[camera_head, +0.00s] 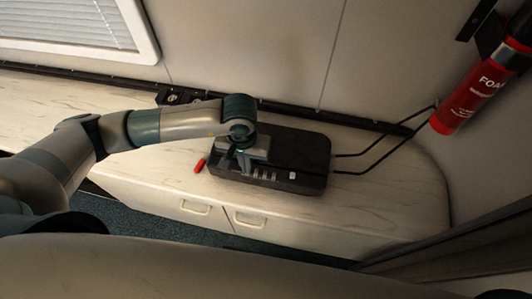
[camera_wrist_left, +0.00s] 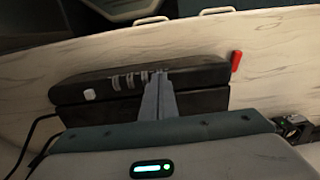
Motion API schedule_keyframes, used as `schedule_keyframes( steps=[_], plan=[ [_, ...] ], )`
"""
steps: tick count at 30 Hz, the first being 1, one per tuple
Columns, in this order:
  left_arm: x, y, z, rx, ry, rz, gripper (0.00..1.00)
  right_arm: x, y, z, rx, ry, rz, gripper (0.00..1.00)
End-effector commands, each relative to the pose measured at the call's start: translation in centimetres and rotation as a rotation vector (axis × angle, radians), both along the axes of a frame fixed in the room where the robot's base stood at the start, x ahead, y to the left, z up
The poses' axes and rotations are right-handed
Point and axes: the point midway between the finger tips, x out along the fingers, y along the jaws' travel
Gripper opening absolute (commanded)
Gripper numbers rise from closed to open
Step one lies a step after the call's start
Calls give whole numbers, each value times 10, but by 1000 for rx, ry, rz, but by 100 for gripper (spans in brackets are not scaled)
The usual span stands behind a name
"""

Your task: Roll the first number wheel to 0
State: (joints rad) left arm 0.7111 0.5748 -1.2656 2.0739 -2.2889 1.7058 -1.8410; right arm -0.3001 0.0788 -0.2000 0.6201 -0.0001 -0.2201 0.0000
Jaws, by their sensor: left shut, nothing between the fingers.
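A black box (camera_head: 312,158) lies on the pale counter, with a row of small number wheels (camera_head: 262,175) along its front side. The box (camera_wrist_left: 205,78) and the wheels (camera_wrist_left: 128,80) also show in the left wrist view. The digits are too small to read. My left gripper (camera_head: 228,163) is over the left part of the box, pointing down at its front side. In the left wrist view its fingers (camera_wrist_left: 158,78) are together and empty, at the end of the wheel row. I cannot tell whether they touch a wheel. My right gripper is not in view.
A small red object (camera_head: 199,166) lies left of the box. A white button (camera_head: 292,176) is right of the wheels. Black cables (camera_head: 375,160) run right from the box. A red fire extinguisher (camera_head: 480,90) hangs on the right wall. The counter (camera_head: 385,205) to the right is clear.

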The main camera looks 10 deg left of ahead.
Motion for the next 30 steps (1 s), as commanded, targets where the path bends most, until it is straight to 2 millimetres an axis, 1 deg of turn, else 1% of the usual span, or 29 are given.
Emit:
schedule_keyframes(
  steps=[18,30],
  plan=[
    [-7,0,0,0,0,-1,0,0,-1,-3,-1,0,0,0],
    [-7,0,0,0,0,0,0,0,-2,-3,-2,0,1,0]
  ],
)
